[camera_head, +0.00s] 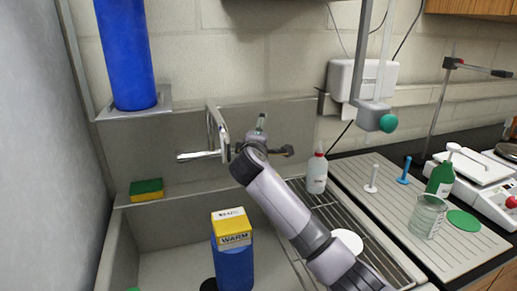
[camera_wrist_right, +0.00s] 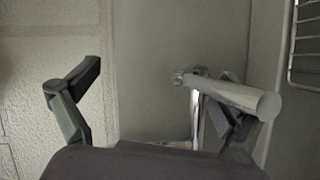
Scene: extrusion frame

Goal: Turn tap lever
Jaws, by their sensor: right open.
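The chrome tap is at the back wall of the sink in the head view, with a tall bent spout (camera_head: 218,128) and a horizontal lever-like bar (camera_head: 195,155) pointing left. My right gripper (camera_head: 275,136) is just right of the spout, its dark fingers spread. In the right wrist view my open gripper (camera_wrist_right: 158,98) has one finger at left. A chrome cylinder (camera_wrist_right: 238,95) crosses in front of the other finger and partly hides it. I cannot tell whether they touch. Nothing is held between the fingers. My left gripper is not in view.
A blue and yellow carton (camera_head: 233,255) stands in the sink, near my right arm. A sponge (camera_head: 146,189) lies on the left ledge. A wash bottle (camera_head: 317,174) stands right of the gripper by a wire rack (camera_head: 345,210). A blue cylinder (camera_head: 126,55) stands upper left.

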